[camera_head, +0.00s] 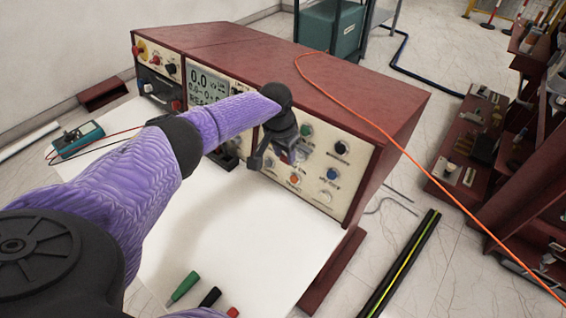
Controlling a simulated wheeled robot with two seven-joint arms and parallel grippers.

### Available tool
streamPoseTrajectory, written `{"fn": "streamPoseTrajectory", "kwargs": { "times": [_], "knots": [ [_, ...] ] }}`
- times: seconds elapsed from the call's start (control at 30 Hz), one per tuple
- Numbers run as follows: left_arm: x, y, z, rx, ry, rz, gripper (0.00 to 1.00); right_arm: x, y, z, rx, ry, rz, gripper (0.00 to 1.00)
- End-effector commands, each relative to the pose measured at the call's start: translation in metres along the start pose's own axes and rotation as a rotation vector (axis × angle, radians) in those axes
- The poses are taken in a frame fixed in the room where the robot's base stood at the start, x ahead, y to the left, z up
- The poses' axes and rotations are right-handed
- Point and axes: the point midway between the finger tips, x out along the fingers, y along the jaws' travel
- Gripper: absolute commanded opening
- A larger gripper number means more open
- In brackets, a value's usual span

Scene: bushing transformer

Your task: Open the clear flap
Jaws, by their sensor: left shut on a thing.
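The red test cabinet (390,88) has a cream front panel with a display, knobs and several coloured buttons. My left gripper (262,158) is in front of the right half of this panel. It is shut, with its fingers at the edge of a small see-through piece that looks like the clear flap (301,152). The flap is faint, and its exact angle and the finger contact are hard to make out. My left wrist and forearm hide part of the panel's middle. My right gripper is not in view.
The white tabletop (230,225) in front of the cabinet is mostly clear. A teal multimeter (78,138) lies at left. Green (183,288), black (210,297) and red plugs lie at the front. An orange cable (385,132) runs over the cabinet to the right.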

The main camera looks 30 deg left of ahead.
Motion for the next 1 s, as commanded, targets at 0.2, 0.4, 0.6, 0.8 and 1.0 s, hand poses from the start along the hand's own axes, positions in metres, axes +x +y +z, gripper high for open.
{"fn": "streamPoseTrajectory", "kwargs": {
  "times": [0.2, 0.4, 0.6, 0.8, 1.0],
  "knots": [
    [0.0, 0.001, -0.005, -0.001, -0.112, 0.0, 0.0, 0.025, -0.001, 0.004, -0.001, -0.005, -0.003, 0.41],
    [-0.004, 0.001, -0.008, 0.0, -0.172, 0.0, 0.0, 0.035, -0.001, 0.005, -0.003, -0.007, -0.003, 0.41],
    [-0.007, 0.001, -0.009, 0.0, -0.194, 0.0, 0.0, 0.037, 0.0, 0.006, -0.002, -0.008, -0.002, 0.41],
    [-0.008, 0.001, -0.009, 0.001, -0.197, 0.0, 0.0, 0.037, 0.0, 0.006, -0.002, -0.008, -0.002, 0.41],
    [-0.007, 0.001, -0.009, 0.001, -0.196, -0.001, 0.49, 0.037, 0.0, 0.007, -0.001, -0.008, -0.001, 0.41]
  ]
}}
